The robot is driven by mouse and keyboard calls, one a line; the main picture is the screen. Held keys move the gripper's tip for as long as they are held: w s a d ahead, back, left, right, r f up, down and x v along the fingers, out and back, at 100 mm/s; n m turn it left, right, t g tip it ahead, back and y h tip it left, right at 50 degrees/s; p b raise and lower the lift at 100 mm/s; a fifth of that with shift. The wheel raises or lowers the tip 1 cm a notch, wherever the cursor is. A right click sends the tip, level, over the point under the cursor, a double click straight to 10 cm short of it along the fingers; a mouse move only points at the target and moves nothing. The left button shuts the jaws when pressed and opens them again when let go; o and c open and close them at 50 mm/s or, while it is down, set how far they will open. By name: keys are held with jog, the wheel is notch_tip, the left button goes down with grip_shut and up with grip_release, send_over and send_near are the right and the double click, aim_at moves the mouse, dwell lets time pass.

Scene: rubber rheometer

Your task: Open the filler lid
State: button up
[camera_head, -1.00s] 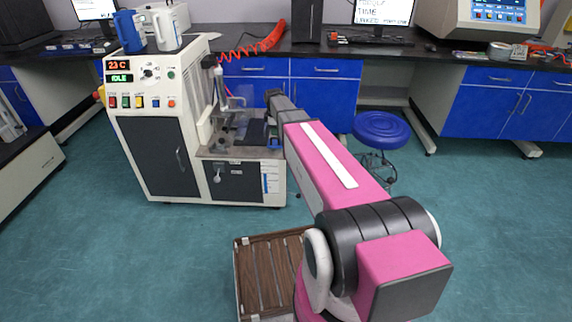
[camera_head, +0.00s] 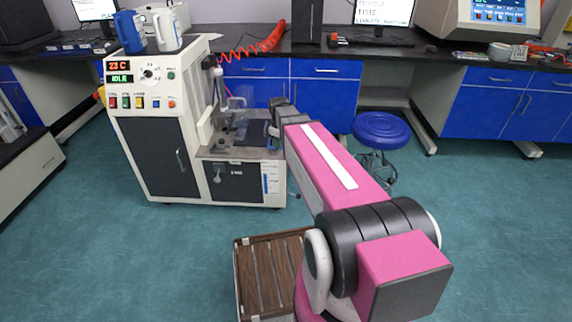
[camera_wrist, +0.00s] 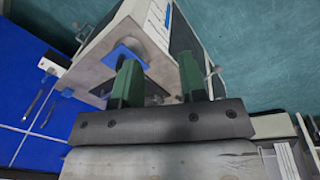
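The rheometer (camera_head: 160,135) is a white and grey machine at left centre with a readout and buttons, and a lower work deck (camera_head: 215,153) on its right. My arm reaches to the right end of this deck, and my gripper is mostly hidden in the head view. In the wrist view my gripper (camera_wrist: 160,80) has two green fingers spread apart with nothing held. Just beyond the left finger is a blue square plate (camera_wrist: 143,50) with a grey round piece (camera_wrist: 124,55) on it. I cannot tell whether this is the filler lid.
A blue jug (camera_head: 128,32) and a white jug (camera_head: 166,30) stand on top of the machine. A blue stool (camera_head: 381,130) is right of my arm. A brown slatted crate (camera_head: 240,285) is on the floor near my base. Blue cabinets (camera_head: 325,95) stand behind.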

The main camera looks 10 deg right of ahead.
jog(key=s+f+m, duration=0.3)
jog(key=s+m, duration=0.3)
jog(key=s, duration=0.5)
jog(key=shift+s+f+g, duration=0.2)
jog(key=shift+f+g, duration=0.05)
jog(key=shift+g, duration=0.15)
